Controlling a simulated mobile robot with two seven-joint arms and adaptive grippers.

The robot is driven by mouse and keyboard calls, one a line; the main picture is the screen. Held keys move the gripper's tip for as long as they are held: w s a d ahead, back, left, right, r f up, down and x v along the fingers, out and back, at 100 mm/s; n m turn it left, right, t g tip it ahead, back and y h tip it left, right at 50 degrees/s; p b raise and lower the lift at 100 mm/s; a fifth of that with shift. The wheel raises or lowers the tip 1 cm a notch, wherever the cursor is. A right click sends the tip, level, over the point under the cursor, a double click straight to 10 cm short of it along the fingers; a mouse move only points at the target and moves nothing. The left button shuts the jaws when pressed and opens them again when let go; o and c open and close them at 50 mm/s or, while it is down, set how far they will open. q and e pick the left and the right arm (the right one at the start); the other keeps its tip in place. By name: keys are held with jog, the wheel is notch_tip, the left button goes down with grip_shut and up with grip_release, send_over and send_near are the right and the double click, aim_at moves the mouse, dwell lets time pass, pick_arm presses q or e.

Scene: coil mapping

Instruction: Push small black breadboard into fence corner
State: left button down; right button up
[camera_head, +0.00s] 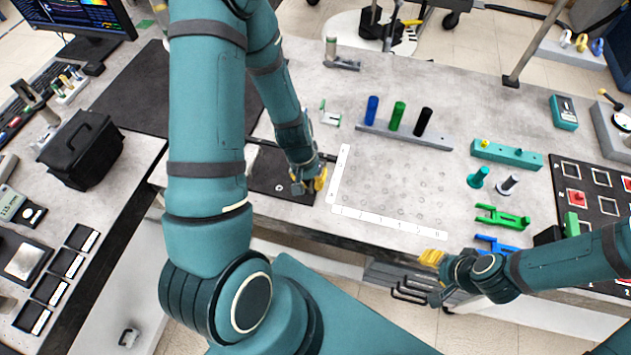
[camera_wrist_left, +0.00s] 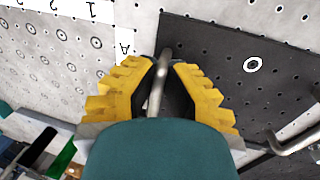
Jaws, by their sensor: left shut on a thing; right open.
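The small black breadboard (camera_head: 266,178) is a dark perforated plate with a white ring, left of the white L-shaped fence (camera_head: 390,223). The left wrist view shows the board (camera_wrist_left: 225,48) close beside the fence strip (camera_wrist_left: 133,14) marked A; whether they touch is unclear. My left gripper (camera_head: 312,184) is at the board's right side, shut on a metal handle (camera_wrist_left: 164,66) at the board's edge in the left wrist view (camera_wrist_left: 160,85). Its fingers hide part of the board. My right gripper (camera_head: 432,259) is open and empty off the table's front edge.
A grey rack with blue, green and black posts (camera_head: 398,116) stands behind the fenced hole grid. Teal and green fixtures (camera_head: 505,154) stand to the right. A second bent metal handle (camera_wrist_left: 292,138) shows in the left wrist view. The fenced grid area is clear.

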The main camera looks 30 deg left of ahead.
aim_at(293, 182)
pick_arm(q)
jog(key=shift+s+a+f+b, duration=0.1)
jog(key=shift+s+a+b, duration=0.15)
jog(key=shift+a, duration=0.55)
jog(key=shift+s+a+r+b, duration=0.15)
jog(key=shift+s+a, duration=0.1)
jog(key=shift+a, duration=0.6)
jog(key=shift+s+a+f+b, duration=0.15)
jog(key=shift+s+a+b, duration=0.1)
jog(key=shift+a, duration=0.55)
jog(key=shift+w+a, duration=0.15)
jog(key=shift+a, duration=0.2)
jog(key=c, duration=1.1)
grip_release()
jog(key=shift+o, duration=0.2)
jog(key=shift+a, duration=0.15)
jog(key=shift+d, duration=0.2)
notch_tip(293, 182, up, 12)
jog(key=a, duration=0.2)
jog(key=shift+s+a, duration=0.2)
jog(key=shift+s, duration=0.2)
